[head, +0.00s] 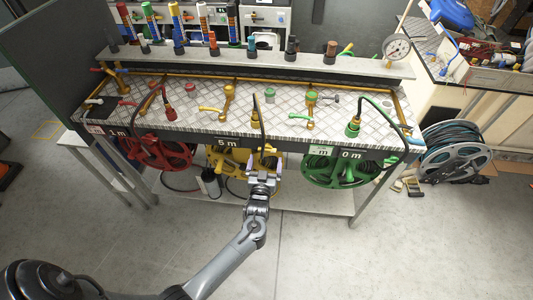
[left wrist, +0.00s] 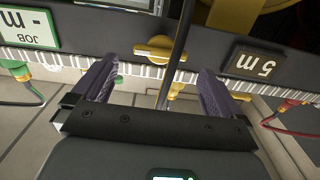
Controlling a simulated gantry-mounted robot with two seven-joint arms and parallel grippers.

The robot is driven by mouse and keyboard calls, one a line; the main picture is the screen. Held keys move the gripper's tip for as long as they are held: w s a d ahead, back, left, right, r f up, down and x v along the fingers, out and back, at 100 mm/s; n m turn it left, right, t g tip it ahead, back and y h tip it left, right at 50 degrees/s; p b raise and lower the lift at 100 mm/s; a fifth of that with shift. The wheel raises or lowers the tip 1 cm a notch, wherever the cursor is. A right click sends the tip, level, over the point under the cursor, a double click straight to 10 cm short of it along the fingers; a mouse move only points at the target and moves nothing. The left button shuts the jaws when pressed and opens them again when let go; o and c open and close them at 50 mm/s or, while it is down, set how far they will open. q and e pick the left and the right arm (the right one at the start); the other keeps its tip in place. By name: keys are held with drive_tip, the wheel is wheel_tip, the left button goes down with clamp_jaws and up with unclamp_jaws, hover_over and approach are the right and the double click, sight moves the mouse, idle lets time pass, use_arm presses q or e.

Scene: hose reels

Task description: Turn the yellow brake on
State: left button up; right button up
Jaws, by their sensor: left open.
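The yellow hose reel (head: 228,163) hangs under the front edge of the bench, below the "5 m" label (head: 228,142). In the left wrist view, a yellow knob (left wrist: 158,48), which looks like the yellow brake, sits on the dark front rail beside the upside-down "5 m" label (left wrist: 252,64). My left gripper (head: 263,168) is open and empty in front of the rail. Its purple fingers (left wrist: 161,66) stand to either side of the knob in that view, apparently short of it. My gripper hides the knob in the head view. My right gripper is not in view.
A black hose (left wrist: 175,60) runs down in front of the rail close to the knob, between my fingers in view. A red reel (head: 155,153) is left and a green reel (head: 345,167) right. Valves and fittings stand on the bench top (head: 205,118). The floor in front is clear.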

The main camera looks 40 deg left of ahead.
use_arm(q)
drive_tip(key=shift+v, duration=2.65)
